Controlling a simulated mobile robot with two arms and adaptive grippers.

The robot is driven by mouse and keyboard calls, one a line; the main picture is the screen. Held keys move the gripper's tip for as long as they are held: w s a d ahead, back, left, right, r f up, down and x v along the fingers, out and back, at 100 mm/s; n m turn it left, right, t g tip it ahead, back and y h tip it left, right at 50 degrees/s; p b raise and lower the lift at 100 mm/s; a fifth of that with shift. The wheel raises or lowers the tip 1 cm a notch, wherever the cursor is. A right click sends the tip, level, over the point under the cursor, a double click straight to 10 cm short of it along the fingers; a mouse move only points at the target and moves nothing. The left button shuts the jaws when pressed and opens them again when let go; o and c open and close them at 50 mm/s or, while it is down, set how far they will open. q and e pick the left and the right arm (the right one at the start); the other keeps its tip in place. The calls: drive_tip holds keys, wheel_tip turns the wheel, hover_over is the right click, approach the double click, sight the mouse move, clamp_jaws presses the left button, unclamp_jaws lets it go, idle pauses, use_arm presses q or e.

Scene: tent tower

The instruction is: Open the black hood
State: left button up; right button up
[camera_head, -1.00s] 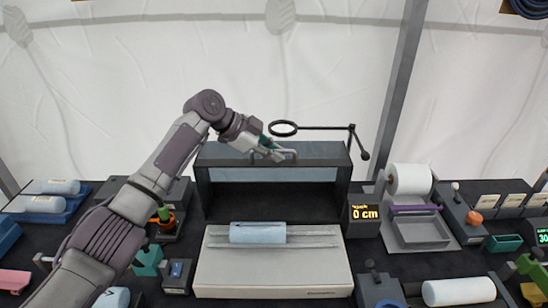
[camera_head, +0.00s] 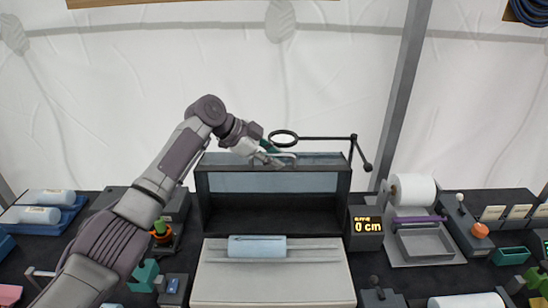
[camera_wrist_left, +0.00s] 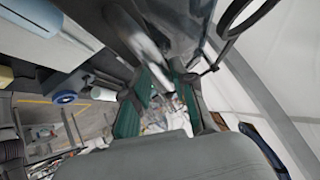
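The black hood (camera_head: 343,182) stands at the back middle of the table, with a pale blue window strip across its upper front. Below this strip its front gapes onto a dark interior. A grey handle bar (camera_head: 284,155) shows at its top edge. My left gripper (camera_head: 276,153) is at this bar. In the left wrist view, its green-padded fingers (camera_wrist_left: 163,75) are apart, and a grey bar (camera_wrist_left: 140,40) reaches between their tips; whether they touch it I cannot tell. My right gripper is not in view.
A pale base (camera_head: 275,280) with a light blue roll (camera_head: 257,246) lies in front of the hood. A ring on a black arm (camera_head: 320,138) stands close behind the gripper. A "0 cm" display (camera_head: 367,226) and a white roll (camera_head: 412,189) are to the right.

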use_arm(q)
drive_tip(key=shift+o, duration=0.3)
drive_tip(key=shift+s, duration=0.1)
drive_tip(key=shift+a+r, duration=0.2)
drive_tip(key=shift+a, duration=0.05)
drive_tip(key=v, duration=1.1)
drive_tip(key=shift+r, duration=0.2)
drive_tip(key=shift+s+a, duration=0.1)
